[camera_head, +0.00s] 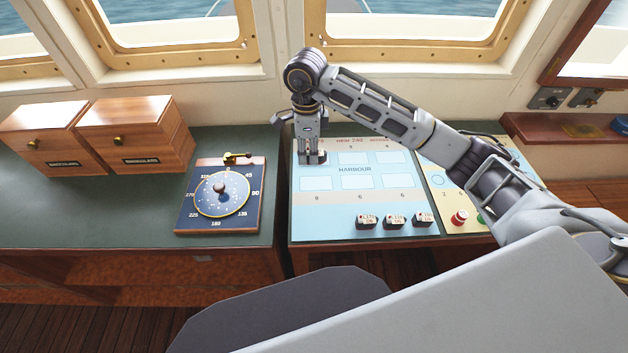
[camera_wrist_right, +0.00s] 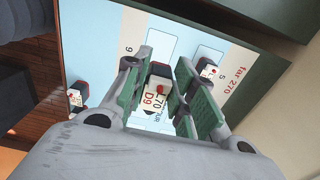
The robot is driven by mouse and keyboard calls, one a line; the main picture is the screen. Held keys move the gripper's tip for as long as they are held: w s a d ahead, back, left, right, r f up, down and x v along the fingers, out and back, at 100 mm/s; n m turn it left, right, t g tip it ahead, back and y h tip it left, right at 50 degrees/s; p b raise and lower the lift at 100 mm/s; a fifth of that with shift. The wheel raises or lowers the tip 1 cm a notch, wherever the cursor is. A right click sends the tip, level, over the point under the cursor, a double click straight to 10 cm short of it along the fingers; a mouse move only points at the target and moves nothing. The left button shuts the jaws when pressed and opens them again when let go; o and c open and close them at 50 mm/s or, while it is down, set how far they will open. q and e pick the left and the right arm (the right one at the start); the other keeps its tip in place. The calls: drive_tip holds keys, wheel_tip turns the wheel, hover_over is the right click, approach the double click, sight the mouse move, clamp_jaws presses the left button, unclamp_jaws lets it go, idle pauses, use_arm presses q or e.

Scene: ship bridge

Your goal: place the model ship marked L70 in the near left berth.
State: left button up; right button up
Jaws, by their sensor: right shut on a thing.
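My right gripper (camera_head: 314,158) is shut on a small model ship (camera_wrist_right: 158,92) marked L70 D9. Dark red and black parts of the ship show between the green finger pads in the wrist view (camera_wrist_right: 160,100). The gripper points down over the left part of the harbour board (camera_head: 392,180). I cannot tell whether the ship touches the board. The near left berth (camera_head: 316,184), above the figure 9, looks empty in the head view. The far left berth is mostly hidden by the gripper. My left gripper is not in view.
Another ship (camera_wrist_right: 210,72) stands beside the fingers in the wrist view. Three ships (camera_head: 367,221) (camera_head: 395,221) (camera_head: 423,219) stand along the board's near edge. A compass panel (camera_head: 190,215) and wooden drawer boxes (camera_head: 135,130) are to the left.

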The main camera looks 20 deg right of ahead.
drive_tip(key=p, duration=0.1)
hover_over(309, 183)
drive_tip(key=shift+f, duration=3.1)
drive_tip(key=shift+s+f+p, duration=0.1)
drive_tip(key=shift+f+p, duration=0.25)
drive_tip(key=shift+f, duration=1.5)
drive_tip(key=shift+f, duration=0.2)
drive_tip(key=o, duration=0.9)
drive_tip(key=shift+r, duration=0.3)
